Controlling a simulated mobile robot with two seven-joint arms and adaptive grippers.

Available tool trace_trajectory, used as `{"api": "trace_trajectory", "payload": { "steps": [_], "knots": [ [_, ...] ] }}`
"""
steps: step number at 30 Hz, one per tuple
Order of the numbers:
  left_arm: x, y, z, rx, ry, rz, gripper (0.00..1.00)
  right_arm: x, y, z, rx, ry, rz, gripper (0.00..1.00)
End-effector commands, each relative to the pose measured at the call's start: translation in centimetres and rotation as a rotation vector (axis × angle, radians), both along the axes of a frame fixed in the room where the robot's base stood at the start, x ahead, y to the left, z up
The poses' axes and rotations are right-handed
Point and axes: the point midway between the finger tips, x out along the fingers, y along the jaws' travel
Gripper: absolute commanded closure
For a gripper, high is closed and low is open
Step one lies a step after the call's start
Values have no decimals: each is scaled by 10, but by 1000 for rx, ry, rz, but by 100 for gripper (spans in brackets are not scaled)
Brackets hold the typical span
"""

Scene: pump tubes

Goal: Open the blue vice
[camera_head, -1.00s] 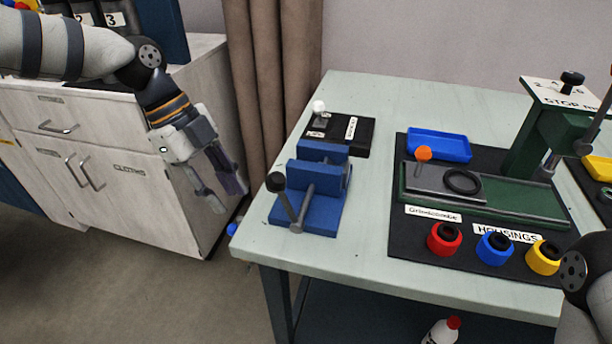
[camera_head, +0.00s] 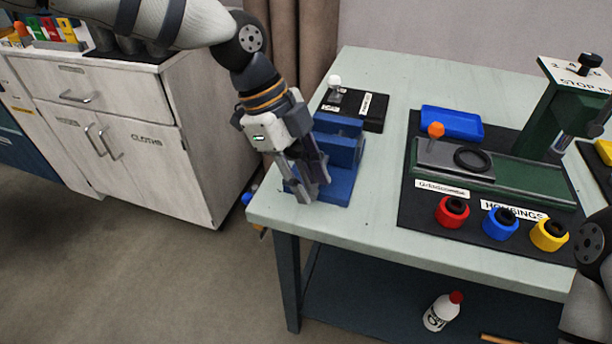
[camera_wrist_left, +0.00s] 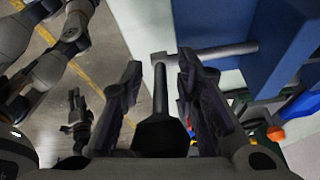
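The blue vice (camera_head: 342,150) sits at the left front corner of the pale table. My left gripper (camera_head: 314,192) is at the vice's front and hides its handle in the head view. In the left wrist view, the open left gripper (camera_wrist_left: 158,72) has a finger on each side of the handle's dark bar (camera_wrist_left: 160,90) and black knob (camera_wrist_left: 160,136). Gaps show beside the bar, so the fingers are not closed on it. The vice's blue body also shows in the left wrist view (camera_wrist_left: 285,45). A small, dark gripper (camera_wrist_left: 76,112), apparently my right one, is too small there to read.
Right of the vice lies a dark mat with a blue tray (camera_head: 452,122), a green fixture (camera_head: 520,185) and red, blue and yellow housings. A black labelled block (camera_head: 365,104) stands behind the vice. A white cabinet (camera_head: 150,150) is to the left, with open floor in front.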

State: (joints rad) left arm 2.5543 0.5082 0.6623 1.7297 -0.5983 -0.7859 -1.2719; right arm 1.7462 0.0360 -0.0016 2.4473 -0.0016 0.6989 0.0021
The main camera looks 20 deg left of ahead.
Motion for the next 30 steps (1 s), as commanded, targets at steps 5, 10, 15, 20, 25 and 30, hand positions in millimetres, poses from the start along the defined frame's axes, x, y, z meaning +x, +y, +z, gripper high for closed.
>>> {"api": "trace_trajectory", "payload": {
  "steps": [5,10,15,20,25,30],
  "knots": [
    [0,0,0,0,0,0,100,0,0,0,0,0,0,60],
    [0,0,0,0,0,0,100,0,0,0,0,0,0,60],
    [0,4,-2,-95,10,7,100,0,0,0,0,1,0,60],
    [1,10,-12,-300,23,9,100,-12,0,-14,0,40,1,60],
    [1,13,-14,-447,25,6,100,-25,0,-30,0,82,3,60],
    [1,14,-8,-472,17,0,100,-25,0,-30,0,82,3,60]
  ]
}}
